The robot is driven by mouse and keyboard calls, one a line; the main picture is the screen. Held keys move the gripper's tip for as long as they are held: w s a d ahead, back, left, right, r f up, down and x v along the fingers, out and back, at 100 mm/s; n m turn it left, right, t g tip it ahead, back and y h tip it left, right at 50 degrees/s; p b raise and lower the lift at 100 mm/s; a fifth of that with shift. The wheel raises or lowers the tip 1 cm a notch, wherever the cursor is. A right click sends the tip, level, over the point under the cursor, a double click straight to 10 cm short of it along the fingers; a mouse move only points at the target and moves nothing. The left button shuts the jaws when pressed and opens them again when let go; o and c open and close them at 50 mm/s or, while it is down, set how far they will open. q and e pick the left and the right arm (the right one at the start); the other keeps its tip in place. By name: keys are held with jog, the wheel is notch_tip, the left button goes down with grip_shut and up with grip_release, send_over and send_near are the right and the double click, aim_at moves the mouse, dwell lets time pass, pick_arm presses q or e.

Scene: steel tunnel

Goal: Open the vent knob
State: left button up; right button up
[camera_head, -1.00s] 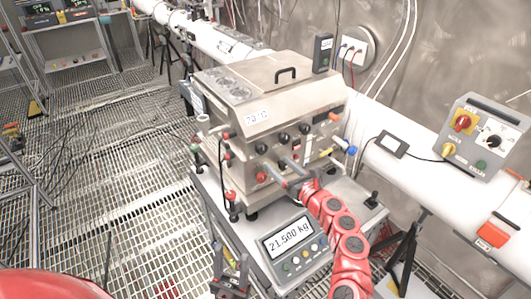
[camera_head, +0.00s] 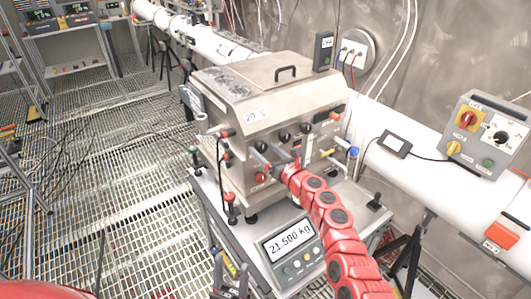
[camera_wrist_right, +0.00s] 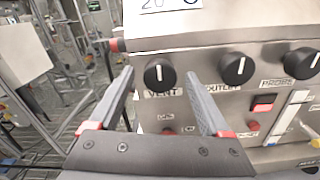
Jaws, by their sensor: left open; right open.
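The vent knob (camera_wrist_right: 160,73) is black with a white pointer line that stands upright. It sits above the VENT label on the steel box (camera_head: 225,115), and in the head view it is the leftmost of the row of knobs (camera_head: 262,147). My right gripper (camera_wrist_right: 158,75) is open, with one finger on each side of the knob in the wrist view. Whether the fingers touch it cannot be told. In the head view my right gripper (camera_head: 266,158) is at the box front. My left gripper (camera_head: 230,291) is open and empty at the bottom edge, partly cut off.
The outlet knob (camera_wrist_right: 238,68) and probe knob (camera_wrist_right: 301,63) are close on the right. A red switch (camera_wrist_right: 264,103) is below them. A scale display (camera_head: 286,246) reading 21.500 kg stands in front of the box. A white pipe (camera_head: 440,185) runs behind on the right.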

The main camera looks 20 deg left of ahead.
grip_shut()
dwell(0.4)
